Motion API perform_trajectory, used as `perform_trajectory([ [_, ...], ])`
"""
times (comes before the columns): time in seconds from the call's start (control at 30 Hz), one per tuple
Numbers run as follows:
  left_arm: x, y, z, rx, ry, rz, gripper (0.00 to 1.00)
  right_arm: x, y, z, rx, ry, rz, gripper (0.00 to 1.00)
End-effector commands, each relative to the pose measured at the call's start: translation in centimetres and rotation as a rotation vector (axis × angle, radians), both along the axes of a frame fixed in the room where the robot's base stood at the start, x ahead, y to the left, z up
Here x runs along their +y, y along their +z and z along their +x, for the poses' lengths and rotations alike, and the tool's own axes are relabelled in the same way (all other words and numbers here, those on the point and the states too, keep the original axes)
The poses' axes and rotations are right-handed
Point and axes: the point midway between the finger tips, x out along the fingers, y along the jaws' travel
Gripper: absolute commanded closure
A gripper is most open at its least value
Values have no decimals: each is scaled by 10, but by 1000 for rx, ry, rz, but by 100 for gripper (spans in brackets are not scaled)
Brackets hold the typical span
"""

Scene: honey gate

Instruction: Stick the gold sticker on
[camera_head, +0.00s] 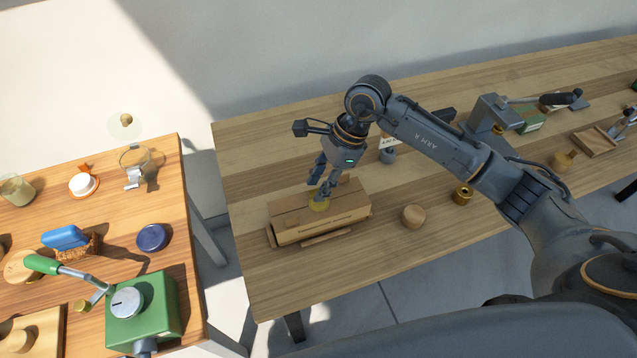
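A closed cardboard box (345,208) lies on the long wooden table. A round gold piece, which looks like the gold sticker (319,205), shows at the left part of the box's top. My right gripper (319,191) points down right over it, with its fingertips at or just above the gold piece. I cannot tell whether the fingers grip the sticker or only touch it, nor whether the sticker lies flat on the box. The fingers hide part of the sticker and the box top. My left gripper is not in view.
A round wooden piece (413,216) and a brass cylinder (462,194) stand right of the box. A small sign stand (388,155) is behind it. A green press (143,310) and a blue dish (152,237) are on the left table. The long table's front left is clear.

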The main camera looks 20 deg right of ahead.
Motion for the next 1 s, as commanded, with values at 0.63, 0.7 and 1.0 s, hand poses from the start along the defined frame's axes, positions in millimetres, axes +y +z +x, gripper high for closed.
perform_trajectory([
  [0.63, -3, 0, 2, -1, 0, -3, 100, -43, 101, 2, -3, -1, -1, 68],
  [0.7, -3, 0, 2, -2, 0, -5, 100, -44, 103, 2, -2, -1, -1, 68],
  [1.0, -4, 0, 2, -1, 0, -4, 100, -44, 103, 2, -1, 0, -1, 68],
])
